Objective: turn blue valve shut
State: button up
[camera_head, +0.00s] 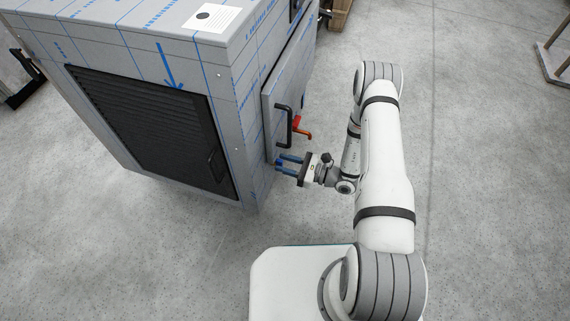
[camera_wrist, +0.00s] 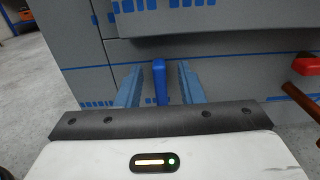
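The blue valve handle (camera_wrist: 160,82) shows in the wrist view as an upright blue bar in front of the grey cabinet side, under a dark seam. My gripper (camera_wrist: 157,86) is open, with one blue finger on each side of the handle and a visible gap on both sides. In the head view my gripper (camera_head: 284,164) is at the lower part of the cabinet's right side. The blue handle cannot be told apart from my blue fingers there. The valve's body is hidden.
A grey cabinet (camera_head: 150,40) with blue markings and a dark louvred front stands at left. A black door handle (camera_head: 284,126) and a red-orange lever (camera_head: 300,128) are just above my gripper. The red handle (camera_wrist: 308,66) and a copper pipe (camera_wrist: 300,100) show close at right.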

jog(key=shift+a, duration=0.2)
grip_shut()
dwell(0.3)
